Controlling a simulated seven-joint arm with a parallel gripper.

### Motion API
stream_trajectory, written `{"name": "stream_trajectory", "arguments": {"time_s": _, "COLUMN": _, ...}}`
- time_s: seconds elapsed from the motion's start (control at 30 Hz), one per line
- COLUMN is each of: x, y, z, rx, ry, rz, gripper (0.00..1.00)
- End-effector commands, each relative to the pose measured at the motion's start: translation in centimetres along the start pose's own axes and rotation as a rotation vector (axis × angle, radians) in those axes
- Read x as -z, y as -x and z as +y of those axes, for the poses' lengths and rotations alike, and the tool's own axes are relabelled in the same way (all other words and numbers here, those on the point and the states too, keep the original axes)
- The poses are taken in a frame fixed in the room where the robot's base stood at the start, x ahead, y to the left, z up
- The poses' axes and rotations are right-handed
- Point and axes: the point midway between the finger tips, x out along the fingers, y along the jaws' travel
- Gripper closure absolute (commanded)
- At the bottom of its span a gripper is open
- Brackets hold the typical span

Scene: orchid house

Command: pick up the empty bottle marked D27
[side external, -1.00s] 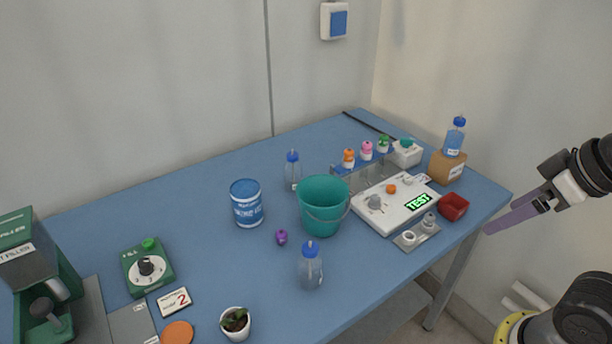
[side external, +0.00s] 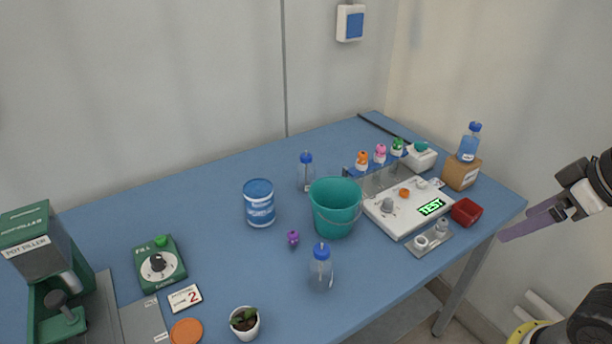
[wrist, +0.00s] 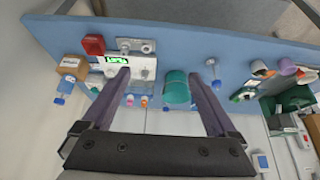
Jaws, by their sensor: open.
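Three blue-capped bottles show in the side view. A clear, empty-looking one (side external: 306,175) stands behind the teal bucket, and another clear one (side external: 320,270) stands in front of it. The third (side external: 469,146) holds blue liquid and stands on a cardboard box. I cannot read D27 on any of them. The front bottle also shows in the wrist view (wrist: 212,69), beside the right finger. My gripper (side external: 500,238) is off the table's right end, apart from every bottle. In the wrist view its purple fingers (wrist: 157,75) are open and empty.
The teal bucket (side external: 335,212) stands between the two clear bottles. A blue-and-white tub (side external: 259,205), purple knob-like item (side external: 293,238) and potted plant (side external: 244,322) are left of it. The back-left table is clear.

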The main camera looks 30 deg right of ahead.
Motion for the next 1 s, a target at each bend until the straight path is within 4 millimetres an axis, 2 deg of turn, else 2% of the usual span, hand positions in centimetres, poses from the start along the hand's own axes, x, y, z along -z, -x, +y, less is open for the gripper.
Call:
{"name": "stream_trajectory", "arguments": {"time_s": 0.13, "x": 0.0, "y": 0.0, "z": 0.0, "rx": 0.000, "ry": 0.000, "rz": 0.000, "gripper": 0.07}}
{"name": "stream_trajectory", "arguments": {"time_s": 0.2, "x": 0.0, "y": 0.0, "z": 0.0, "rx": 0.000, "ry": 0.000, "rz": 0.000, "gripper": 0.01}}
{"name": "stream_trajectory", "arguments": {"time_s": 0.53, "x": 0.2, "y": 0.1, "z": -0.1, "rx": 0.003, "ry": 0.039, "rz": 0.006, "gripper": 0.01}}
{"name": "stream_trajectory", "arguments": {"time_s": 0.67, "x": 3.8, "y": 2.2, "z": -0.4, "rx": 0.013, "ry": 0.096, "rz": 0.092, "gripper": 0.01}}
{"name": "stream_trajectory", "arguments": {"time_s": 0.8, "x": 9.3, "y": 3.8, "z": -0.8, "rx": 0.025, "ry": 0.154, "rz": 0.142, "gripper": 0.01}}
{"name": "stream_trajectory", "arguments": {"time_s": 1.0, "x": 17.3, "y": 4.0, "z": -1.4, "rx": 0.043, "ry": 0.223, "rz": 0.170, "gripper": 0.01}}
